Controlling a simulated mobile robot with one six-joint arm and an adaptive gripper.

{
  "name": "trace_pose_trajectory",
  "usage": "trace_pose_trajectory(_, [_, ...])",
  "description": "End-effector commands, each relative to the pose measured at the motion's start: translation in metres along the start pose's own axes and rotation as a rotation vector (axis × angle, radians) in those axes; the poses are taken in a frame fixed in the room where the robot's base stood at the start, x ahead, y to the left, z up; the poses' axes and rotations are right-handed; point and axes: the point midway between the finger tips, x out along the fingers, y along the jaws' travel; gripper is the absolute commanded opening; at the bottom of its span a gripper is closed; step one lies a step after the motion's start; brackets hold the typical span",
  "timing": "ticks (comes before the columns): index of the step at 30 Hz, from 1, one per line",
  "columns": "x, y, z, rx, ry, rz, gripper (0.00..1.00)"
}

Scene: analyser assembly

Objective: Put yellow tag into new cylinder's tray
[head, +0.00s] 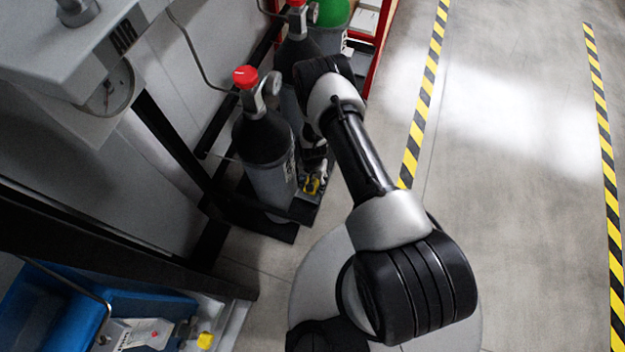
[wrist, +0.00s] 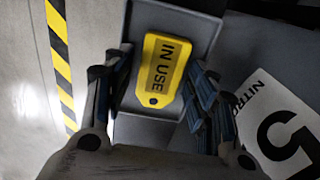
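The yellow tag (wrist: 164,64), printed "IN USE" with a hole at one end, lies flat over a grey tray (wrist: 190,18) in the wrist view. The tag is nearer the right finger. Which cylinder is the new one, I cannot tell.
A label reading "NITRO" and "5" (wrist: 280,130) is close on the right in the wrist view. Another red-capped cylinder (head: 297,50) and a green one (head: 333,12) stand behind. A blue bin (head: 140,308) is at lower left. Open floor (head: 510,180) lies right.

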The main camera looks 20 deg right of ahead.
Motion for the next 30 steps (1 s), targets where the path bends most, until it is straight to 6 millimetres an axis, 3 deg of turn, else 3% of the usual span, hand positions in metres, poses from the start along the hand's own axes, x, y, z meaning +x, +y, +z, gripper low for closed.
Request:
trace_pose_trajectory(10, [-0.001, 0.0, 0.0, 0.0, 0.0, 0.0, 0.58])
trace_pose_trajectory(14, [-0.009, 0.0, 0.0, 0.0, 0.001, 0.0, 0.58])
trace_pose_trajectory(24, [-0.081, -0.001, -0.001, 0.0, 0.002, -0.001, 0.58])
trace_pose_trajectory(30, [-0.112, 0.0, 0.0, 0.0, 0.001, 0.0, 0.58])
